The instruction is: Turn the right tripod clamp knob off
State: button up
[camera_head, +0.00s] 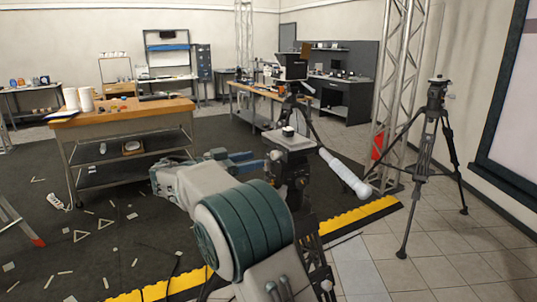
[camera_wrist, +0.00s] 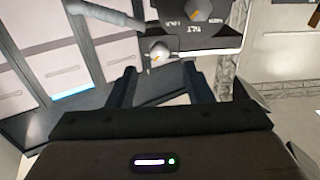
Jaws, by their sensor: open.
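A tripod head with a pale top plate (camera_head: 289,139) stands just beyond my arm in the head view. A white pan handle (camera_head: 345,174) slopes down to the right from it. My gripper (camera_head: 258,160) is open and empty, its fingers pointing at the left side of the head. In the wrist view, a dark panel has a knob with an orange mark (camera_wrist: 196,11) near lettering that seems to read TILT. I cannot tell which is the clamp knob.
A second tripod (camera_head: 433,125) stands at the right beside a metal truss (camera_head: 400,70). A wooden-topped workbench (camera_head: 125,110) is at the left. Small scraps lie on the dark mat (camera_head: 140,235), which has a yellow edge (camera_head: 362,215).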

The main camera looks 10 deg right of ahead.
aim_at(272, 156)
jog(key=p+x, duration=0.1)
jog(key=x, duration=0.5)
jog(key=shift+a, duration=0.1)
jog(key=c, duration=1)
